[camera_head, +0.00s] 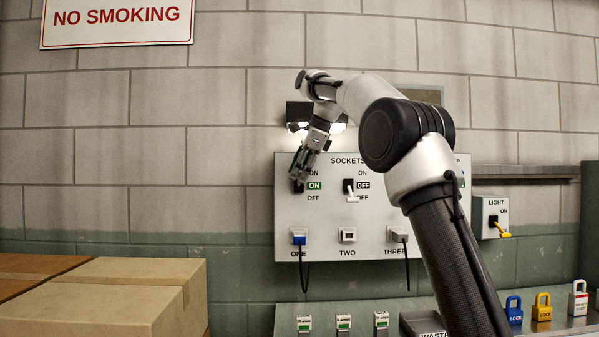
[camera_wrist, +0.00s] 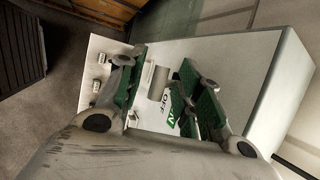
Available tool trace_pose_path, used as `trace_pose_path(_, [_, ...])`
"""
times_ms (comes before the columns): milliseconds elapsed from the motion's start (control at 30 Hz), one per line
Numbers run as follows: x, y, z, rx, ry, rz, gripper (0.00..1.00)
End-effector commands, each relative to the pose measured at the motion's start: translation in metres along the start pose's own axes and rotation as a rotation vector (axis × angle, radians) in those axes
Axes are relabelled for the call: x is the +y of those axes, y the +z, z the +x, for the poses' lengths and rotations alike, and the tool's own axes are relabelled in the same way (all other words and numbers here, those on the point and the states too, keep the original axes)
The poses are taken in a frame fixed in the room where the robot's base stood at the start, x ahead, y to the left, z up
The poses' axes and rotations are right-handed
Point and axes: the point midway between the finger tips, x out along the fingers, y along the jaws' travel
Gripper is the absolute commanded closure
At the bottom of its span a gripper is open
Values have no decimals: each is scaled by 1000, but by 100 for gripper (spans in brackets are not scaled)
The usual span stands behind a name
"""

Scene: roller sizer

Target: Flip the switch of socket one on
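The grey sockets panel (camera_head: 330,215) is on the wall in the head view. My gripper (camera_head: 300,168) is at its upper left, over the socket one switch (camera_head: 297,188), and hides most of that switch. Contact with the switch cannot be told. The socket two switch (camera_head: 349,188) has its white lever down, beside a dark OFF label.
A blue plug (camera_head: 299,236) sits in socket one and a grey plug (camera_head: 397,234) in socket three. A lamp (camera_head: 316,126) is above the panel. A light switch box (camera_head: 491,217) is at right. Cardboard boxes (camera_head: 125,298) stand lower left. Padlocks (camera_head: 542,306) line the shelf.

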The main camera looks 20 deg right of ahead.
Motion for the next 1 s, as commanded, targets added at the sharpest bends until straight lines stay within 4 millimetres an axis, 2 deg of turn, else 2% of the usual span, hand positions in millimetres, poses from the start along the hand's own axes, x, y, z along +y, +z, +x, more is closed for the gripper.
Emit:
trace_pose_path(167, [-1, 0, -15, -1, -4, 0, 65])
trace_pose_path(400, [-1, 0, -57, 0, -3, -1, 65])
trace_pose_path(500, [-1, 0, -68, 0, -2, 0, 65])
trace_pose_path(667, [0, 0, -75, 0, 0, 0, 65])
trace_pose_path(1000, [0, 0, -75, 0, 0, 0, 65])
